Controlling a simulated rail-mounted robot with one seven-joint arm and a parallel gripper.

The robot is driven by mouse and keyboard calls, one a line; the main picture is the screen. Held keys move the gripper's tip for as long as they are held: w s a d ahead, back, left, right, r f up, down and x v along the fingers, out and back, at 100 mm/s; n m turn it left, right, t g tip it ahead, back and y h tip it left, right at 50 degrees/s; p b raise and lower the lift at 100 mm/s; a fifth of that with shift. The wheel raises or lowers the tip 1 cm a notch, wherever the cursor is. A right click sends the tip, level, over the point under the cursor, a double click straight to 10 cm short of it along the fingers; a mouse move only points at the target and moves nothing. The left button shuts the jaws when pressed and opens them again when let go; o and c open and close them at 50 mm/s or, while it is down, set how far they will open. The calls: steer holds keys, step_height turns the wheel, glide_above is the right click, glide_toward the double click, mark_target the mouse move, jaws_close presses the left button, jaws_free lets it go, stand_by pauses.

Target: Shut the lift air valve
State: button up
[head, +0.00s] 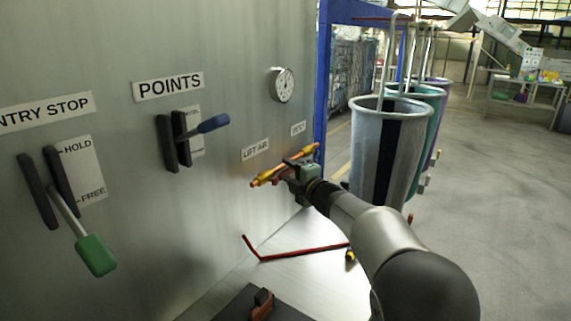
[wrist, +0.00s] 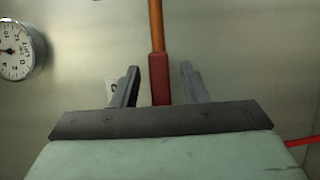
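The lift air valve shows in the head view as a yellow-orange bar (head: 265,180) in front of the wall panel, below the LIFT AIR label (head: 255,150). My gripper (head: 292,172) is at this bar and hides part of it. In the wrist view an orange rod (wrist: 156,25) ends in a red sleeve (wrist: 160,78). The sleeve stands between the two fingers of my gripper (wrist: 160,85), with a gap on both sides. The gripper is open around the red sleeve. The sleeve's lower end is hidden behind the gripper body.
A round gauge (head: 282,85) is on the panel above. To the left are the POINTS lever (head: 212,124) with a blue grip and the ENTRY STOP lever (head: 95,254) with a green grip. Hanging bags (head: 378,150) stand close to the right of my arm. A red rod (head: 300,253) lies below.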

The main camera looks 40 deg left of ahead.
steer(key=shift+x, duration=1.25)
jaws_close()
